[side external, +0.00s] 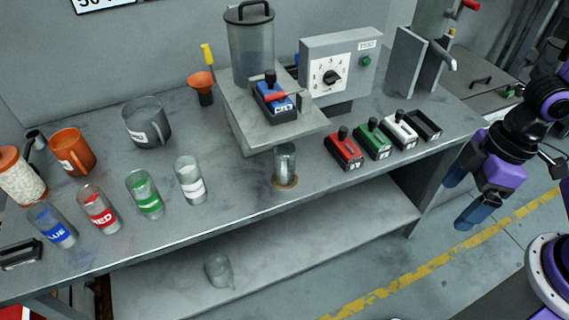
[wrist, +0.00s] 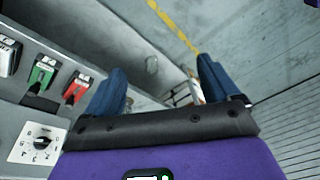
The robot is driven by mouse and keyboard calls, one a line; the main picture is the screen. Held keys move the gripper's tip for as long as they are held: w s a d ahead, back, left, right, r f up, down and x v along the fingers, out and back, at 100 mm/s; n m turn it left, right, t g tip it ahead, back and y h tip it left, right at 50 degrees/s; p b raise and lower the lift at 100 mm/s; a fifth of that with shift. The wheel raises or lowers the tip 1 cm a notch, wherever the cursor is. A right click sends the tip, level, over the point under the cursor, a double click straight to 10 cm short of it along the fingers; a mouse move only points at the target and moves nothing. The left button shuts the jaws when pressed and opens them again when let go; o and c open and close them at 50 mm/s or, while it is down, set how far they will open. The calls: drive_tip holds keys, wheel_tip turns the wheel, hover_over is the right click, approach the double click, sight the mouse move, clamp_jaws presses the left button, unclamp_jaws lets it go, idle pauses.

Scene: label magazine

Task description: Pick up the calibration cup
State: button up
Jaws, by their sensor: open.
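No cup carries a label I can read as calibration. A grey mug with a white label (side external: 146,122) and an orange mug with a pale label (side external: 72,153) stand upright on the bench, left of centre. A clear cup (side external: 219,270) sits on the lower shelf. A clear glass (side external: 285,165) stands on a round coaster below the dispenser platform. My gripper (side external: 463,192) is open and empty, off the bench's right end, far from all of these. In the wrist view my gripper (wrist: 163,68) shows both blue fingers apart with nothing held between them.
Glasses labelled blue (side external: 52,225), red (side external: 98,209), green (side external: 144,195) and white (side external: 190,181) line the front edge. Red (side external: 344,149), green (side external: 373,138) and other label blocks sit at right. The dispenser platform (side external: 262,128) and dial box (side external: 340,65) stand mid-bench.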

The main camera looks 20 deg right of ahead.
drive_tip(key=w+a+f+m+t+y, duration=0.3)
drive_tip(key=w+a+f, duration=0.45)
drive_tip(key=a, duration=0.25)
drive_tip(key=m+t, duration=0.3)
drive_tip(key=t, duration=0.5)
approach(293, 169)
drive_tip(key=shift+y, duration=0.3)
drive_tip(key=x, duration=0.3)
drive_tip(key=f+x, duration=0.1)
drive_tip(key=x, duration=0.3)
drive_tip(key=shift+d+f, duration=0.1)
drive_tip(key=shift+f, duration=0.15)
drive_tip(key=shift+w+a+f+t, duration=0.1)
drive_tip(key=shift+w+a, duration=0.15)
drive_tip(key=shift+w, duration=0.35)
drive_tip(key=shift+w+a+t, duration=0.1)
drive_tip(key=shift+w+a, duration=0.15)
drive_tip(key=shift+w, duration=0.35)
drive_tip(key=shift+w+a+f+t, duration=0.1)
drive_tip(key=shift+w+a, duration=0.2)
drive_tip(key=shift+w, duration=0.3)
drive_tip(key=shift+x, duration=0.85)
drive_tip(key=shift+c, duration=0.4)
drive_tip(key=c, duration=1.1)
